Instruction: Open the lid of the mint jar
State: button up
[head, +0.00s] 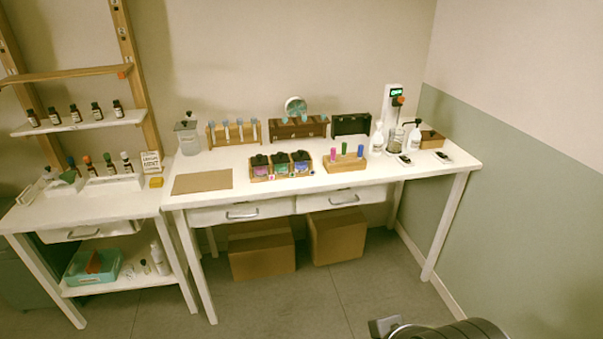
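A wooden holder (285,177) stands near the front middle of the white table. It holds three jars with dark tops: a left jar (260,167), a middle jar (281,166) and a right jar (302,165). Their coloured labels are too small to read, so I cannot tell which is the mint jar. The dark tops look seated on all three. Dark parts of my arm show at the bottom right edge, far from the table. My gripper's fingers are not seen.
A brown mat (202,181) lies left of the holder; a wooden block (345,164) with coloured vials stands right. Behind are a test-tube rack (234,140) and dark wooden boxes. White bottles (377,138) stand at right. Open floor lies before the table.

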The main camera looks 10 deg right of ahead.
aim_at(281, 157)
jog(key=i+j, duration=0.8)
jog(key=i, duration=0.15)
jog(key=i+j, duration=0.8)
jog(key=i, duration=0.2)
jog(key=l+z, duration=0.05)
